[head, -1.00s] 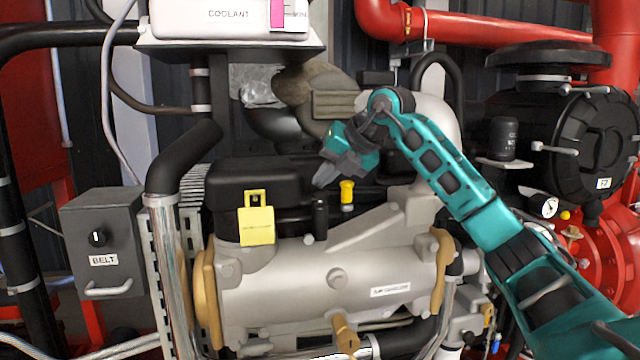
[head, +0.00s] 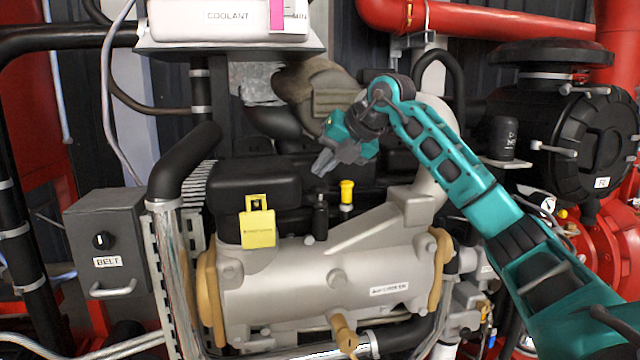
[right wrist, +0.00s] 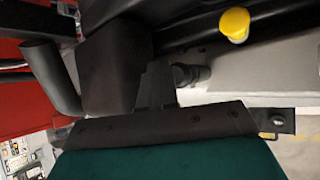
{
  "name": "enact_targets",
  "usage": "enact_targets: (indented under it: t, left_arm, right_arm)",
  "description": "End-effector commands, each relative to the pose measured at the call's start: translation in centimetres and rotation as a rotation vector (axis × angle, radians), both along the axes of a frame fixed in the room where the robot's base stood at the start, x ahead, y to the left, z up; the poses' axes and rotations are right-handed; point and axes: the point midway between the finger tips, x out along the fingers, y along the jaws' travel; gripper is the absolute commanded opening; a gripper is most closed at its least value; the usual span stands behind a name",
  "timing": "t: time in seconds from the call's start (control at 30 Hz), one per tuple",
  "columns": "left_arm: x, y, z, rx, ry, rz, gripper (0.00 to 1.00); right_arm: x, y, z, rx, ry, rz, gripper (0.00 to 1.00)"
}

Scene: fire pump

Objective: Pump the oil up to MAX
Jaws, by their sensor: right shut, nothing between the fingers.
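A small black upright plunger-like part (head: 320,217) stands on the grey engine block (head: 335,280). A yellow-capped part (head: 347,192) stands just to its right. My right gripper (head: 320,170) is shut and empty, a little above the black part and apart from it in the head view. In the right wrist view my gripper (right wrist: 157,85) appears beside a short black cylinder (right wrist: 190,75), and the yellow cap (right wrist: 235,24) shows at the top right. I cannot make out a MAX mark or an oil level. My left gripper is out of view.
A yellow tag (head: 257,226) hangs at the black cover (head: 250,185). A brass handle (head: 345,335) sticks out at the front. A BELT box (head: 105,245) is at left, a coolant tank (head: 225,18) above. Pipes and a black filter housing (head: 585,140) crowd the right.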

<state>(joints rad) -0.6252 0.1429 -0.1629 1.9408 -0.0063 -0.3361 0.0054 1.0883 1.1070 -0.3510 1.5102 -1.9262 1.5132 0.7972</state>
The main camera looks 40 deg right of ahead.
Motion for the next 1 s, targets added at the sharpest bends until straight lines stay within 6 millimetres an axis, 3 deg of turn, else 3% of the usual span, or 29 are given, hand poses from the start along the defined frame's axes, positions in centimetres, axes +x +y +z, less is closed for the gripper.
enact_targets:
  t: [0.27, 0.5, 1.0]
  left_arm:
    - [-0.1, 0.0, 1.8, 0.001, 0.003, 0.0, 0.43]
    - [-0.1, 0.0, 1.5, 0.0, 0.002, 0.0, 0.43]
    - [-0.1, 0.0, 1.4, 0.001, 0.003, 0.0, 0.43]
  right_arm:
    - [0.0, 0.0, 2.9, 0.0, -0.003, 0.0, 0.0]
    - [0.0, 0.0, 4.6, 0.001, -0.002, 0.001, 0.0]
    - [0.0, 0.0, 5.0, 0.0, -0.001, -0.001, 0.0]
